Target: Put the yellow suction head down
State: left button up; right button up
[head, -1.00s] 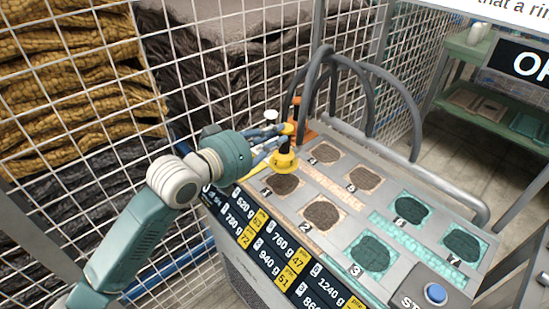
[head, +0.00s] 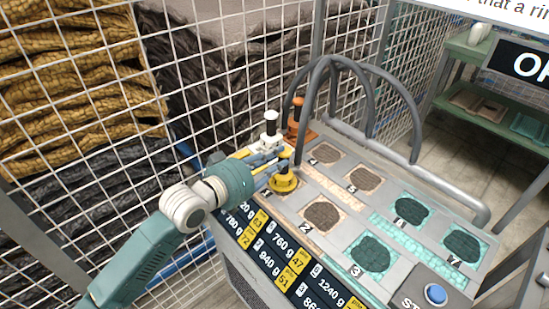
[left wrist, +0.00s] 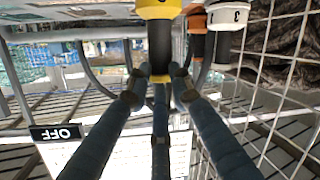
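The yellow suction head (head: 284,184) is upright over the brown patch numbered 1 on the grey panel (head: 338,225), covering most of that patch. Whether its base touches the panel is hard to tell. My left gripper (head: 276,163) is around its dark handle from the left side. In the left wrist view the fingers close in on the black handle, and the yellow head (left wrist: 160,9) shows at the top edge. My right gripper is not in view.
A white suction head (head: 270,142) and an orange one (head: 296,108) stand close behind. Grey hoops (head: 370,85) arch over the panel's back. Brown patch 2 (head: 321,215) and teal patch 3 (head: 371,253) are uncovered. A blue button (head: 436,292) is at the front right. Wire mesh (head: 215,70) runs behind.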

pick_arm(q)
jog(key=shift+o, duration=0.4)
jog(key=b+v, duration=0.1)
jog(key=v, duration=1.1)
